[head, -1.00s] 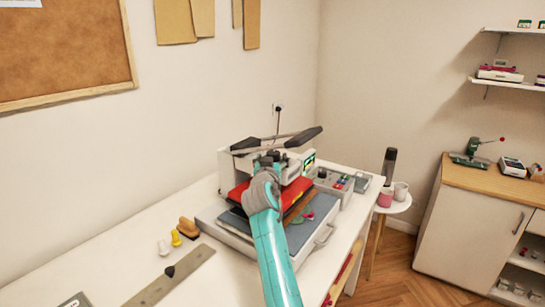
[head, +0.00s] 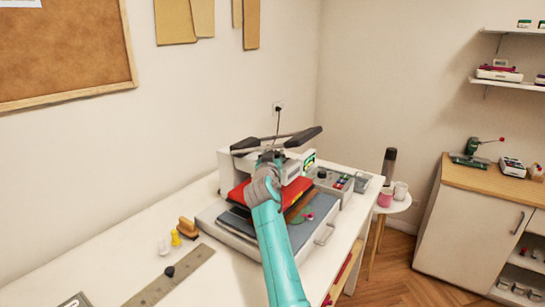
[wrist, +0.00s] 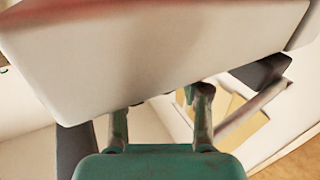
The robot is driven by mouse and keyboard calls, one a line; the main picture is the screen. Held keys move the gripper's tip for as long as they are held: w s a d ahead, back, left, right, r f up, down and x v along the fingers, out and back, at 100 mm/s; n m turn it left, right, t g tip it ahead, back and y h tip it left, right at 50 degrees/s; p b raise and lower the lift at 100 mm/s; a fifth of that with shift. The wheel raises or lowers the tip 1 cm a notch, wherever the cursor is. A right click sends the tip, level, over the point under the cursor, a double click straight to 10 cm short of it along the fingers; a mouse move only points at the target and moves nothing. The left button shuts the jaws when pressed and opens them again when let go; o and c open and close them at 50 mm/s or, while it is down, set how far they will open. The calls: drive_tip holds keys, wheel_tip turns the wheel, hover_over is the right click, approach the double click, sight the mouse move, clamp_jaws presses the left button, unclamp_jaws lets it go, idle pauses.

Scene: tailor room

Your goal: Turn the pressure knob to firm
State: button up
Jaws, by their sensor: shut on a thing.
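The heat press (head: 226,163) stands on the white table, with a white head, a red pad (head: 237,194) under it and a long lever with black grips (head: 303,136) above. My gripper (head: 270,157) is at the top front of the head, below the lever, shut on what appears to be the pressure knob. The knob cannot be told apart from the dark fingers. In the wrist view the white press head (wrist: 170,50) fills the upper part. The gripper's two fingers (wrist: 160,115) run behind its edge, so their tips and the knob are hidden. The knob's setting cannot be read.
A grey box with coloured buttons (head: 335,183) stands right of the press. A wooden-backed brush (head: 188,228), yellow and white small items and a metal ruler (head: 165,282) lie at the left. A stool (head: 398,204) with cups stands beyond the table.

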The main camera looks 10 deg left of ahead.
drive_tip(key=shift+a+m+h, duration=0.1)
drive_tip(key=shift+m+h, duration=0.3)
drive_tip(key=shift+h, duration=0.2)
drive_tip(key=shift+a+m+h, duration=0.15)
drive_tip(key=shift+m+h, duration=0.95)
drive_tip(key=shift+h, duration=0.7)
drive_tip(key=shift+m+g+h, duration=0.3)
drive_tip(key=shift+m+h, duration=0.6)
drive_tip(key=shift+h, duration=0.4)
drive_tip(key=shift+w+m+g+h, duration=0.1)
drive_tip(key=shift+m+g+h, duration=0.2)
drive_tip(key=shift+m+h, duration=0.45)
drive_tip(key=o, duration=1.1)
drive_tip(key=shift+o, duration=0.2)
drive_tip(key=shift+a, duration=0.1)
